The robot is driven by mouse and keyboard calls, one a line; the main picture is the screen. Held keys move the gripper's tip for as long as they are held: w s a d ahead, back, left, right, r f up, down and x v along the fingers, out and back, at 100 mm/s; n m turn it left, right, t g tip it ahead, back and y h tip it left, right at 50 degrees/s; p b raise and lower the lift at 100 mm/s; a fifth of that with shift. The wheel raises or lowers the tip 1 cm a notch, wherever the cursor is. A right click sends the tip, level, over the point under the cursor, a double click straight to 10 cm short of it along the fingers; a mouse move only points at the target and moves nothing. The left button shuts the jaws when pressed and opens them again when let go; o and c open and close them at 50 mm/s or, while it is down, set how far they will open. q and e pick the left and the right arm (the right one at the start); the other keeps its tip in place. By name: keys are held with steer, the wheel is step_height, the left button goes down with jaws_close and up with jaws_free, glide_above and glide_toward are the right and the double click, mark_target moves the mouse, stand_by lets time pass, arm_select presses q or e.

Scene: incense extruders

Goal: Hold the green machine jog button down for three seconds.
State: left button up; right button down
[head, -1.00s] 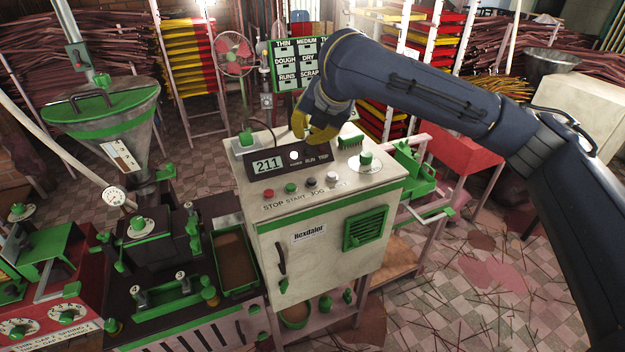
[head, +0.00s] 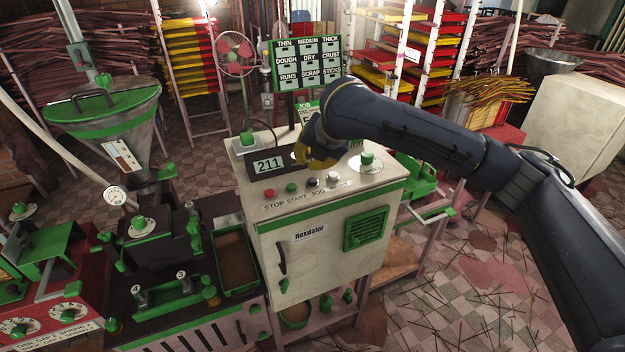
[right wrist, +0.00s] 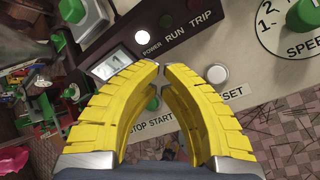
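The green-trimmed cabinet (head: 318,262) has a sloped panel with a button row. The black button (head: 312,181) by the JOG label sits between the green START button (head: 291,188) and the white button (head: 333,177). My right gripper (head: 310,167) has its yellow fingers pointing down just above and behind the black button; I see no clear contact. In the right wrist view its fingertips (right wrist: 163,66) nearly meet with nothing between them. There the green button (right wrist: 153,103) and white button (right wrist: 216,73) show, while the black one is hidden behind a finger. My left gripper is not in view.
The red STOP button (head: 269,194) is at the row's left end. The display (head: 268,165) reads 211. A hopper (head: 110,120) stands at left.

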steer(key=shift+f, duration=0.8)
steer(key=shift+f, duration=0.95)
stand_by(2.0)
steer(key=shift+r, duration=0.15)
stand_by(3.3)
steer(key=shift+r, duration=0.8)
steer(key=shift+r, duration=0.1)
